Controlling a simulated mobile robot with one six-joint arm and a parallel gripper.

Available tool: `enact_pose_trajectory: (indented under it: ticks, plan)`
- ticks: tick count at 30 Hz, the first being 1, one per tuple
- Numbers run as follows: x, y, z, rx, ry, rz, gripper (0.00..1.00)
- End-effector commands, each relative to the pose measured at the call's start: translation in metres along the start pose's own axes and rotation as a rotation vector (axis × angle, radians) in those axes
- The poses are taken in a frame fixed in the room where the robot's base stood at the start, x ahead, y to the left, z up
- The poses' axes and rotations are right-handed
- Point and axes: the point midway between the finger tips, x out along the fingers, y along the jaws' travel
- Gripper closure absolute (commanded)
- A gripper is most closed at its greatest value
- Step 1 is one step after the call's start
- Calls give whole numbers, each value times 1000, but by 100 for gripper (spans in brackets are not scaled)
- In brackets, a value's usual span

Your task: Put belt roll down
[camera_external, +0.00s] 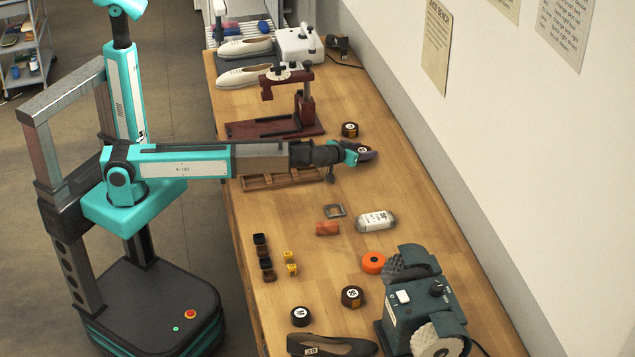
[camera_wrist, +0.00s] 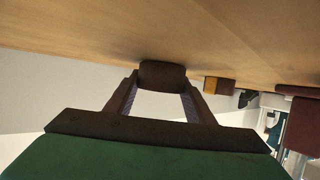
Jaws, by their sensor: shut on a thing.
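My gripper (camera_external: 357,153) reaches out level over the far part of the bench, past the wooden tray. It is shut on a dark brown belt roll (camera_wrist: 162,74), which sits between the two fingertips in the wrist view. In the external view this held belt roll (camera_external: 366,151) shows as a small dark shape with a pale label, partly hidden by the jaws. Whether it touches the bench top (camera_external: 410,215) cannot be told. Another belt roll (camera_external: 350,129) stands just behind it, apart from it. Two more rolls, one (camera_external: 352,297) and another (camera_external: 299,316), are near the front.
A red press (camera_external: 305,108) and a slotted wooden tray (camera_external: 262,182) lie near my arm. A buckle (camera_external: 334,210), a copper cylinder (camera_external: 327,229), a labelled jar (camera_external: 375,221), an orange ring (camera_external: 373,262) and a grinder (camera_external: 405,315) stand nearer. Bench right of the gripper is clear.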

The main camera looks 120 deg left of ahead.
Motion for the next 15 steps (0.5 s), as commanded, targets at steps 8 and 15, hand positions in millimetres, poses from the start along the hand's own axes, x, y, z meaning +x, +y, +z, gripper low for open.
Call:
enact_pose_trajectory:
  ticks: [8, 15]
  plan:
    - [0, 0, 0, 0, 1, 0, 76]
    - [1, 0, 2, 0, 0, 0, 40]
